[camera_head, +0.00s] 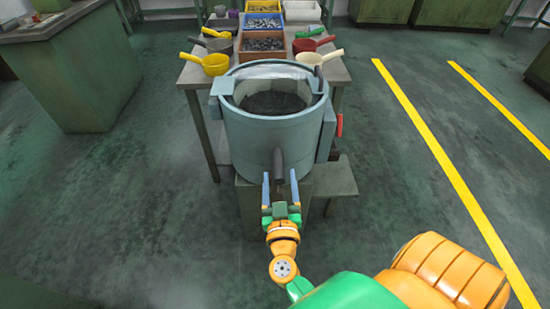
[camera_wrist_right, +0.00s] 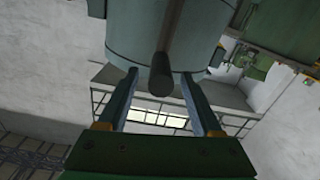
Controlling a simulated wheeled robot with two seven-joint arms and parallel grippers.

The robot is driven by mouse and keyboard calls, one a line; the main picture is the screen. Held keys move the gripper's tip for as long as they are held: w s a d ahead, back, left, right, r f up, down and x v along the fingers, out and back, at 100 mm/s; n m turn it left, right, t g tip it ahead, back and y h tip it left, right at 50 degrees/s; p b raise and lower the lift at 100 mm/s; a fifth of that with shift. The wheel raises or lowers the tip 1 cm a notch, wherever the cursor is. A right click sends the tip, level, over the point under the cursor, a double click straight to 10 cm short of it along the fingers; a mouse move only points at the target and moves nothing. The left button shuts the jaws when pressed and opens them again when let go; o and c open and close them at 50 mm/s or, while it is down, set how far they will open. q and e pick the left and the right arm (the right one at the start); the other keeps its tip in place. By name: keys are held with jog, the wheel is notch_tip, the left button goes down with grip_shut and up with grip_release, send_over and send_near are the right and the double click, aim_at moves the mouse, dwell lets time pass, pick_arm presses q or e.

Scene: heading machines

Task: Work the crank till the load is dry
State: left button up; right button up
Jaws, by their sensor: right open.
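A blue-grey drum machine (camera_head: 262,135) stands in the middle of the head view, with a dark load (camera_head: 272,103) inside its open top. A dark crank handle (camera_head: 279,166) sticks out at the drum's front. In the right wrist view the handle (camera_wrist_right: 161,78) hangs between and beyond the two fingers. My right gripper (camera_head: 280,178) is open, its fingers on either side of the handle's end. It also shows in the right wrist view (camera_wrist_right: 160,92). I cannot tell whether a finger touches the handle. My left gripper is out of view.
A red lever (camera_head: 339,126) is on the drum's right side. Behind, a table (camera_head: 193,76) holds yellow, red and grey scoops and bins of metal parts. A low shelf (camera_head: 335,178) juts out right of the drum. The floor is clear left and right.

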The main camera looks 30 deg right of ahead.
aim_at(280, 166)
jog(key=x, duration=0.5)
jog(key=shift+b, duration=0.4)
jog(key=shift+s+r, duration=0.1)
jog(key=shift+c, duration=0.9)
grip_shut()
